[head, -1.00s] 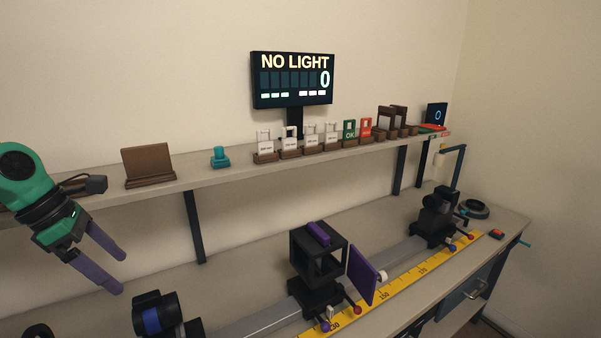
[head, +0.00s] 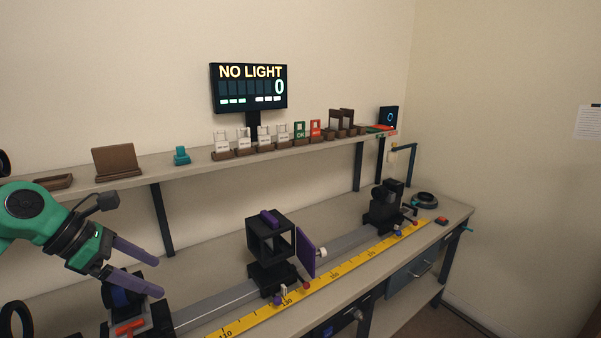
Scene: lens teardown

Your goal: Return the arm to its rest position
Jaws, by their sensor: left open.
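My left gripper (head: 150,270) comes in from the left, green and black with two purple fingers. The fingers are spread apart with nothing between them. I cannot tell how far above that mount the fingers are. My right gripper is not in view.
The rail (head: 215,301) carries a black cage mount (head: 268,246) with a purple plate (head: 306,252), and another black unit (head: 382,208). A yellow scale (head: 345,268) runs alongside. The shelf (head: 205,165) holds several small stands under a "NO LIGHT" display (head: 249,88).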

